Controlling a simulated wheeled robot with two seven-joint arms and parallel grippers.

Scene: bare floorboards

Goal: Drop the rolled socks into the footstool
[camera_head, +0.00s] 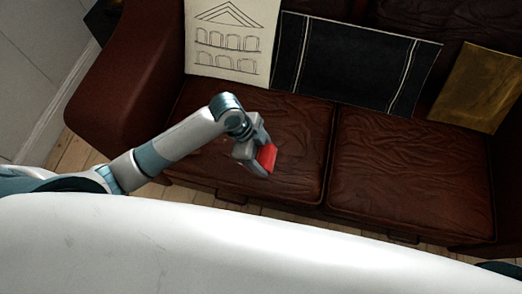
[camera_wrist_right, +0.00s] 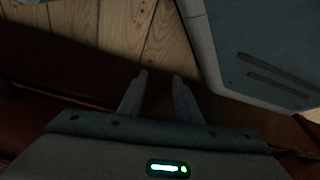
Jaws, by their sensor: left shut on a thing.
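My left gripper (camera_head: 258,158) is shut on a red thing (camera_head: 267,156), which looks like the rolled socks; it is small and partly covered by the fingers. The gripper is over the left seat cushion of a brown leather sofa; I cannot tell how far above it. My right gripper (camera_wrist_right: 159,75) shows in the right wrist view with its two fingers apart and nothing between them. I do not see the footstool in either view.
The sofa (camera_head: 415,165) fills most of the head view. A white cushion with drawn arches (camera_head: 231,38), a black cushion (camera_head: 345,62) and a mustard cushion (camera_head: 477,88) lean on its backrest. Floorboards (camera_wrist_right: 125,28) show in the dark right wrist view.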

